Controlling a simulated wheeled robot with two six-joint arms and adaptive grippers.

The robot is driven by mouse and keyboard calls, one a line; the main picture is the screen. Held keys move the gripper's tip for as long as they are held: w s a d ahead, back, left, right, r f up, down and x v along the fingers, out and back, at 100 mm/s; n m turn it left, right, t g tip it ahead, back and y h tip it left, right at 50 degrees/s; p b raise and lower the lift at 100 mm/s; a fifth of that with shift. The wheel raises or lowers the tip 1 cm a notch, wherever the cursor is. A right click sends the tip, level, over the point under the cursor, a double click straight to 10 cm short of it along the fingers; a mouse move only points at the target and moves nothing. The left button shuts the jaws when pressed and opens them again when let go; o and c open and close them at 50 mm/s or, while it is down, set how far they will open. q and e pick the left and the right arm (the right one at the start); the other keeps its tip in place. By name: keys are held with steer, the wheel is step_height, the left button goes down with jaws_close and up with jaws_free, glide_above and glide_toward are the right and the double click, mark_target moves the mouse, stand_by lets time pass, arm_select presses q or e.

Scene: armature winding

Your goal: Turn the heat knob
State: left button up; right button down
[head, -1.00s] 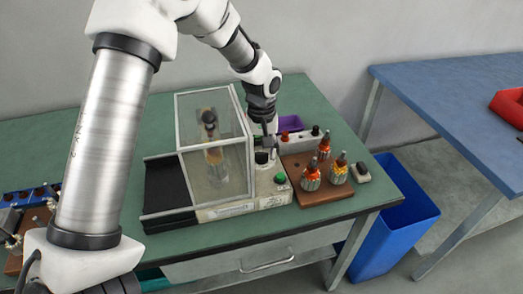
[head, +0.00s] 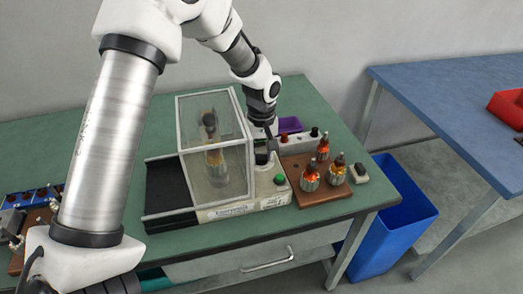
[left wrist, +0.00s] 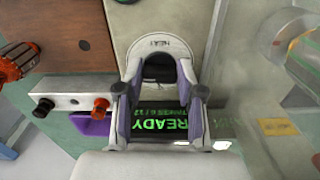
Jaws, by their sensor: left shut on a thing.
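The heat knob (left wrist: 157,73) is a dark knob below the printed HEAT label in the left wrist view, mostly hidden between my fingers. My left gripper (left wrist: 160,92) is shut on it. In the head view my left gripper (head: 270,146) reaches down onto the right part of the pale machine base (head: 232,210), and the dark knob (head: 262,159) shows just below it. A display (left wrist: 165,123) with green READY text lies beyond the fingers. My right gripper is not in view.
A clear guarded box (head: 232,180) stands left of the knob, with a green button (head: 279,179) in front. A brown board (head: 327,203) with several armatures is at the right. A purple bin (head: 290,125) and a grey terminal box (head: 300,143) sit behind.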

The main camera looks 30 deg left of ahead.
arm_select(q)
steer(key=n+p, duration=0.2)
steer(key=n, duration=0.2)
steer(key=shift+r+p, duration=0.15)
steer(key=shift+p, duration=0.2)
steer(key=n+p, duration=0.2)
steer(key=n, duration=0.2)
steer(key=shift+w, duration=0.15)
steer(key=shift+f+n, duration=0.2)
steer(key=shift+n, duration=0.1)
steer(key=o, duration=0.9)
